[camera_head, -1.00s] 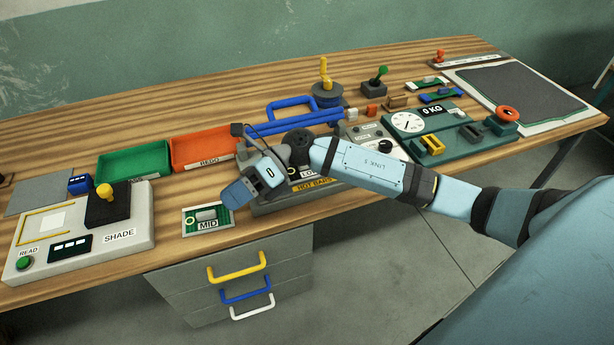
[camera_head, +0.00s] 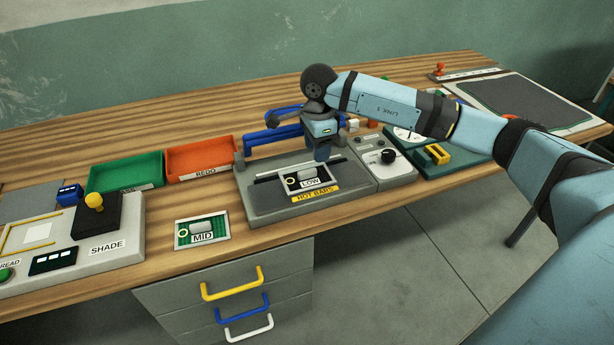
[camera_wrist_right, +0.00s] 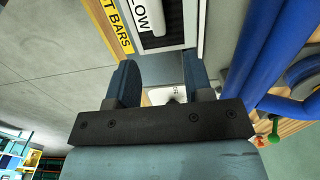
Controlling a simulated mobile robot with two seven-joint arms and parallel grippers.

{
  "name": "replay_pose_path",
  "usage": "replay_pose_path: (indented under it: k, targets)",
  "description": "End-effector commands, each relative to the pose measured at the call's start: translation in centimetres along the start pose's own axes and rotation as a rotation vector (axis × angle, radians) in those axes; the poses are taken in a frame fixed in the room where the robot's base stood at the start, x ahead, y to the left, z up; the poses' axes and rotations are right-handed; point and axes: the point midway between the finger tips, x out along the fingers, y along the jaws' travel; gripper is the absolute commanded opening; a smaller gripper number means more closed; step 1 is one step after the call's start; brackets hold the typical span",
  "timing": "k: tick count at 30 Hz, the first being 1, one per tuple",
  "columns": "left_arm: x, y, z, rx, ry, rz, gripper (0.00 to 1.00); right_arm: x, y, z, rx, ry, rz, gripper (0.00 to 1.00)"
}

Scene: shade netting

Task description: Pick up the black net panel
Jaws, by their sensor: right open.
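The black net panel (camera_head: 283,187), a small pale-framed card with a dark mesh, a grey grip block and the label LOW, lies on the grey HOT BARS press (camera_head: 262,205). My right gripper (camera_head: 322,155) is just behind and above the panel, pointing down, apart from it. In the right wrist view the panel (camera_wrist_right: 172,22) is at the top centre, beyond the open, empty fingers (camera_wrist_right: 162,82). My left gripper is not in view.
A green-mesh MID panel (camera_head: 216,228) lies left of the press. Green (camera_head: 125,172) and orange REDO (camera_head: 201,157) trays stand behind. Blue press handle bars (camera_head: 268,137) rise close behind the gripper. The SHADE unit (camera_head: 128,236) is at left, a dial scale (camera_head: 432,160) at right.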

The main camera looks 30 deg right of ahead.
Motion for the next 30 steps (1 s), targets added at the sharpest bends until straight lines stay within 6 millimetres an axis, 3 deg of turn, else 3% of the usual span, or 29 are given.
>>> replay_pose_path:
  k: [10, 18, 25, 30]
  targets:
    - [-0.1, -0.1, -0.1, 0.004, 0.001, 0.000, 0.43, 2.6, 0.0, 0.2, -0.001, -0.001, 0.001, 0.47]
    - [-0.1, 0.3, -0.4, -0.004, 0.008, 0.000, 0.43, 6.4, 0.0, 0.6, 0.000, -0.002, 0.002, 0.47]
    - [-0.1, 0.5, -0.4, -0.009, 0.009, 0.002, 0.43, 6.6, -0.1, 0.6, 0.000, -0.003, -0.001, 0.47]
    - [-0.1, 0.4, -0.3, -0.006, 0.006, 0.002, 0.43, 6.6, -0.1, 0.6, -0.001, -0.003, -0.001, 0.10]
